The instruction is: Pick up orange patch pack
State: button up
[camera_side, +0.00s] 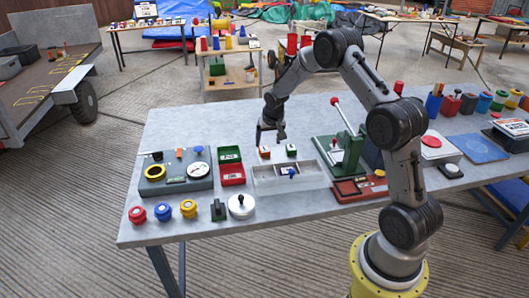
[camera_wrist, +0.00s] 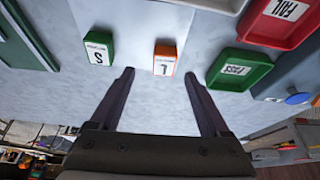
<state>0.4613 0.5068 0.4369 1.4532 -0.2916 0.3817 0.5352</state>
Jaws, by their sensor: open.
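The orange patch pack (camera_wrist: 165,58), a small block with a white label marked L, lies on the grey table beside a green pack (camera_wrist: 98,48) marked S. In the side view the orange pack (camera_side: 264,153) is left of the green pack (camera_side: 291,150). My gripper (camera_side: 270,139) is open and empty, pointing down just above and behind the orange pack. In the wrist view my gripper's fingers (camera_wrist: 158,73) are spread wide, and the orange pack appears just beyond the fingertips, between their lines. No contact shows.
A white divided tray (camera_side: 263,183) is in front of the packs. Green PASS (camera_side: 229,154) and red FAIL (camera_side: 232,174) trays stand to the left. A green lever press (camera_side: 341,150) stands close on the right. The tabletop behind the packs is clear.

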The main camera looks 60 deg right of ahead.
aim_at(265, 149)
jog(key=shift+w+x, duration=0.2)
jog(key=shift+x, duration=1.15)
jog(key=shift+w+x, duration=0.15)
jog(key=shift+x, duration=1.2)
jog(key=shift+a+r, duration=0.1)
jog(key=shift+r, duration=0.05)
grip_shut()
